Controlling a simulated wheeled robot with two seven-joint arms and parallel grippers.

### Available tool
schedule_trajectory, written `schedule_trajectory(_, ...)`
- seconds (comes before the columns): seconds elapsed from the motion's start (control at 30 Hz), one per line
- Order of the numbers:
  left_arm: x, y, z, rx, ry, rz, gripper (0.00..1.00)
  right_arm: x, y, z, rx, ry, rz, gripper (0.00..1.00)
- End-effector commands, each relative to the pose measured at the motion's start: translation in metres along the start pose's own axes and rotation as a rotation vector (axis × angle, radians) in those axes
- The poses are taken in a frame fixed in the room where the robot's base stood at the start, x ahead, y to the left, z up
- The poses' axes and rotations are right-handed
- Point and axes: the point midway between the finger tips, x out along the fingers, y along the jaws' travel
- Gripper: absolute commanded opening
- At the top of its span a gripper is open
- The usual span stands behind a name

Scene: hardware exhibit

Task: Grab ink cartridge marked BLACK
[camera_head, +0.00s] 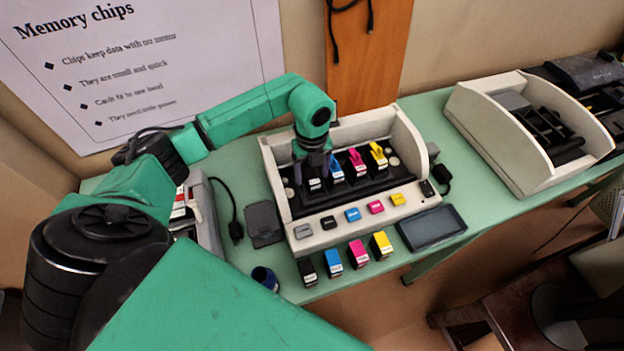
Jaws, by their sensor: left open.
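The white printer unit (309,242) stands on the green table with its top open. In its black carriage sit a cyan cartridge (336,170), a magenta cartridge (357,163) and a yellow cartridge (378,155). A dark cartridge with a pale label (315,185) sits at the left end of that row, mostly hidden by my left gripper (314,172). The gripper points down over it with open jaws; I cannot tell if they touch it. Another black cartridge (307,271) stands on the table in front of the printer. Label words are too small to read. My right gripper is out of view.
A blue, a magenta and a yellow cartridge (381,245) stand beside the front black one. A dark tray (432,228) lies to their right, a dark blue cup (264,277) to their left. Another pale machine (520,140) stands farther right.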

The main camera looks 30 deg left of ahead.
Motion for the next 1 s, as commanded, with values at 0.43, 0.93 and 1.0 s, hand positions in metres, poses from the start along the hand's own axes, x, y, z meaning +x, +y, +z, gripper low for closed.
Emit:
schedule_trajectory(0.43,-0.001,0.000,0.000,0.000,0.000,0.000,0.00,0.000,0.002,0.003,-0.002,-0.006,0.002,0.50)
schedule_trajectory(0.93,-0.081,-0.002,0.001,0.000,-0.005,-0.007,0.00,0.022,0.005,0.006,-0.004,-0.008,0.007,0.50)
schedule_trajectory(1.0,-0.107,-0.002,0.001,0.000,-0.006,-0.008,0.00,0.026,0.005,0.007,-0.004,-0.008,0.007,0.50)
